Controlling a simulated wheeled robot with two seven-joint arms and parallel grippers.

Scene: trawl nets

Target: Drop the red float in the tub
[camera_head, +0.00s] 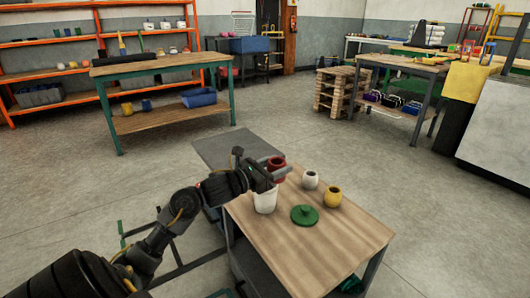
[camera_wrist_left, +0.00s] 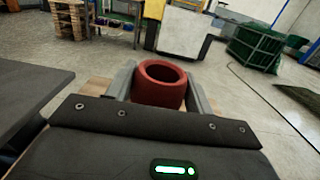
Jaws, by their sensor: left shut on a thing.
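My left gripper (camera_head: 275,170) is shut on the red float (camera_head: 276,163), a short round piece with a hole in its top. In the left wrist view the red float (camera_wrist_left: 160,92) sits between the two fingers of the gripper (camera_wrist_left: 160,88). I cannot tell whether the float is right over the opening. My right gripper is not in view.
The table's front right is clear. A dark grey surface (camera_head: 235,148) adjoins behind. A workbench (camera_head: 160,64) stands farther back.

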